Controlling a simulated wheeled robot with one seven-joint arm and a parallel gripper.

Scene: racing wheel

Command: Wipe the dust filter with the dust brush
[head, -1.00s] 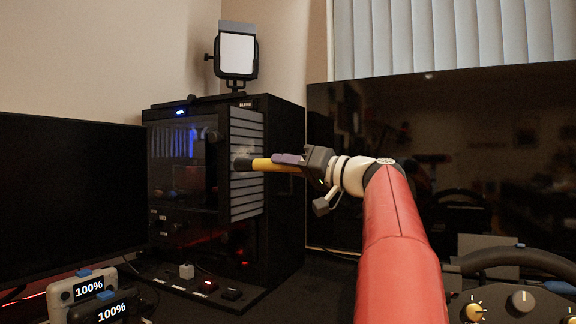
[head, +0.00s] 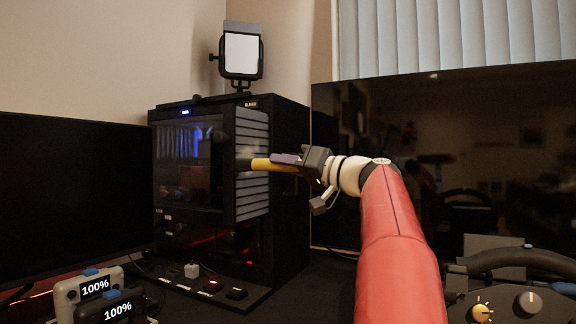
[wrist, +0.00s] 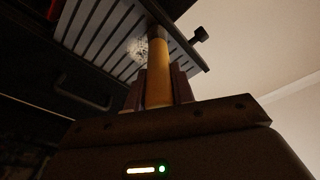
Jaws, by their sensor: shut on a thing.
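The dust filter (head: 252,204) is a grey slatted panel standing out upright from the front of the black computer case. It also shows from below in the wrist view (wrist: 92,27), with a pale dusty patch (wrist: 138,48) beside the brush. My gripper (head: 286,159) is shut on the yellow handle of the dust brush (head: 262,165). The brush points left across the filter's face in the head view. In the wrist view the handle (wrist: 157,75) runs up between my fingers (wrist: 157,92) to a dark end over the slats. I cannot tell whether the bristles touch them.
The computer case (head: 290,190) stands on the desk, with a light panel (head: 241,54) on top. A dark monitor (head: 70,195) is at left and a large screen (head: 440,150) behind my arm. Controllers (head: 98,290) and a steering wheel (head: 515,260) are at the front.

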